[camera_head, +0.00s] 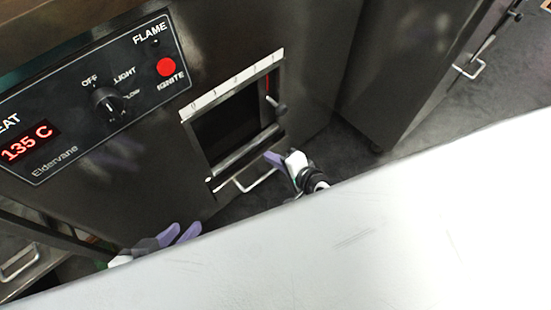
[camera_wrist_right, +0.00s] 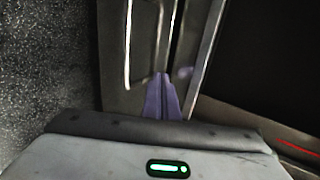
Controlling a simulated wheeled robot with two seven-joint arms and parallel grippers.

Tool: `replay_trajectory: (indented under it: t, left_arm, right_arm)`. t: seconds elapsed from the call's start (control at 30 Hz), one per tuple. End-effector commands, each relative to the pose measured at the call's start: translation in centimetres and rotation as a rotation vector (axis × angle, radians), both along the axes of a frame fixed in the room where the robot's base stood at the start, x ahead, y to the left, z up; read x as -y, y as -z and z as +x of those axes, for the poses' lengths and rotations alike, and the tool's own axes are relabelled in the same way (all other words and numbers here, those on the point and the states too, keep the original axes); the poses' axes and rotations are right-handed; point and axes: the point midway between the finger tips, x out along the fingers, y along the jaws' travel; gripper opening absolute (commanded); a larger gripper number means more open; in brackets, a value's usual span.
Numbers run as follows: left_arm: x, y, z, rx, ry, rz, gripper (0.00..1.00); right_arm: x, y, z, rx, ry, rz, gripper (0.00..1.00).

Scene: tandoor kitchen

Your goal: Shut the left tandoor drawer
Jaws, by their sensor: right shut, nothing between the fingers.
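The dark steel tandoor front (camera_head: 315,60) has a framed opening (camera_head: 225,125) with a dark inside. Below its lower edge is a pale bar handle (camera_head: 257,184), which also shows upright in the right wrist view (camera_wrist_right: 128,45). I cannot tell how far any drawer there stands out. Another bar handle (camera_head: 20,264) is on a front at the lower left. My right gripper (camera_head: 270,157) is shut and empty, its purple fingertips (camera_wrist_right: 162,78) close to the opening's lower edge; contact is unclear. My left gripper (camera_head: 190,229) is open and empty, low in front of the tandoor, partly hidden by a white surface.
A control panel (camera_head: 85,105) with a knob (camera_head: 108,102), a red ignite button (camera_head: 167,67) and a 135 C display is at the upper left. Another steel cabinet with a handle (camera_head: 470,70) stands at the right. Dark floor (camera_head: 335,145) shows between the units.

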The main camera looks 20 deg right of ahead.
Motion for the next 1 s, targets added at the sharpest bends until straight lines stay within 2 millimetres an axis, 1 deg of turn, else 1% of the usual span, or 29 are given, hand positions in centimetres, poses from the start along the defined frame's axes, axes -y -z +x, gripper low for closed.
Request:
replay_trajectory:
  t: [0.33, 0.53, 0.6, 0.73, 0.87, 1.0]
  left_arm:
    - [0.0, 0.1, 0.0, 0.000, -0.001, -0.001, 0.31]
    - [0.1, 1.0, -0.5, -0.026, 0.012, 0.004, 0.31]
    - [0.2, 0.9, -0.4, -0.029, 0.017, 0.007, 0.31]
    - [0.3, 0.4, 0.1, -0.016, 0.019, 0.006, 0.31]
    - [0.3, 0.3, 0.2, -0.013, 0.019, 0.004, 0.31]
    - [0.3, 0.1, 0.3, -0.006, 0.017, 0.003, 0.31]
  right_arm:
    - [0.0, 0.0, 0.2, 0.000, 0.001, 0.000, 0.00]
    - [-0.8, 0.1, 2.5, 0.002, 0.002, 0.000, 0.00]
    - [-0.9, 0.0, 2.8, 0.001, 0.000, -0.001, 0.00]
    - [-1.0, -0.1, 2.8, 0.003, 0.000, -0.001, 0.00]
    - [-1.1, -0.1, 2.9, 0.004, -0.001, 0.000, 0.00]
    - [-0.9, -0.1, 2.4, 0.004, -0.002, -0.001, 0.00]
